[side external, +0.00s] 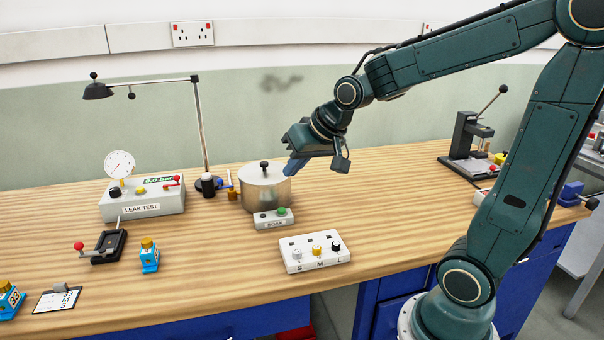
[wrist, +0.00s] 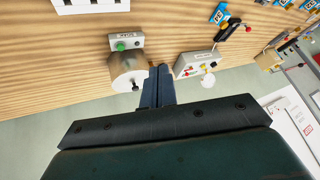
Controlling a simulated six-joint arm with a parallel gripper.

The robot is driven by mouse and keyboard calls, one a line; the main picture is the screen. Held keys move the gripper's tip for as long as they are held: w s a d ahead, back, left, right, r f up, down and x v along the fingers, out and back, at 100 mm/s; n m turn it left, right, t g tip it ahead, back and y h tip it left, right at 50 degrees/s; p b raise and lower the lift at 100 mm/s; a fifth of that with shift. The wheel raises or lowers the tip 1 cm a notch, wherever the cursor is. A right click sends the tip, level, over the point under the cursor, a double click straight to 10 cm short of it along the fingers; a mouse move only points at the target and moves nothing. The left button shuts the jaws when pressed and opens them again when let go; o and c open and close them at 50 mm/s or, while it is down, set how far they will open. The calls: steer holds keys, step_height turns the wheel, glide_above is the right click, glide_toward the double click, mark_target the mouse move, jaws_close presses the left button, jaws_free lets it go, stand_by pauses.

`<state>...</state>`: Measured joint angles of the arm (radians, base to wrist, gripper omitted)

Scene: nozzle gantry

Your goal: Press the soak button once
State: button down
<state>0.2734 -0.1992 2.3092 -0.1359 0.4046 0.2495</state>
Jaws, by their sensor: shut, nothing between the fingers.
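The soak box (side external: 273,219) is a small pale box labelled SOAK, in front of a round metal pot (side external: 265,188) with a black-knobbed lid. On its top are a green button (side external: 282,211) and a smaller dark part. In the wrist view the green button (wrist: 121,46) shows at the upper left, beside the pot (wrist: 128,70). My gripper (side external: 289,170) is above the pot's right side in the side view, fingers shut and empty, apart from the button. In the wrist view its fingers (wrist: 159,72) point up the picture, to the right of the pot.
A white S M L box (side external: 316,252) stands in front of the soak box. A press (side external: 467,145) stands at the back right. The table right of the pot is clear.

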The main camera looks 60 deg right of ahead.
steer(key=w+d+f+m, duration=0.3)
steer(key=w+d+f, duration=0.1)
steer(key=w+d, duration=0.25)
steer(key=m+t+h, duration=0.1)
steer(key=m+t, duration=0.1)
steer(key=m, duration=0.1)
glide_above(284, 211)
steer(key=shift+d+f, duration=0.1)
steer(key=shift+f, duration=2.65)
steer(key=shift+f, duration=0.15)
steer(key=shift+s+f, duration=0.1)
steer(key=shift+f, duration=4.1)
steer(key=shift+f, duration=0.15)
steer(key=shift+f, duration=0.3)
